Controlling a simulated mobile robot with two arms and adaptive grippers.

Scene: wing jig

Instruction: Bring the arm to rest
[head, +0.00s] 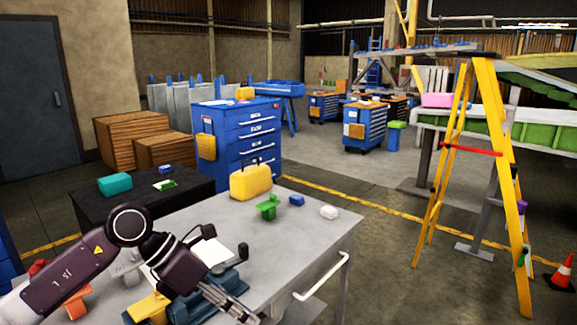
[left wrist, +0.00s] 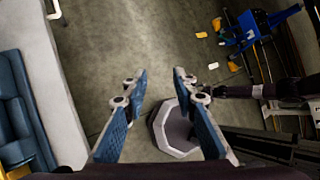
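My left arm comes in from the left in the head view, over the near part of the grey worktable (head: 312,238). My left gripper (head: 240,308) points down and right near the table's front edge. In the left wrist view the left gripper (left wrist: 161,80) has its two blue-padded fingers wide apart, with nothing between them and the floor behind. The pale table edge (left wrist: 62,125) runs along the left of that view, beside the fingers.
A yellow ladder (head: 512,190) and orange cone (head: 562,272) stand right.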

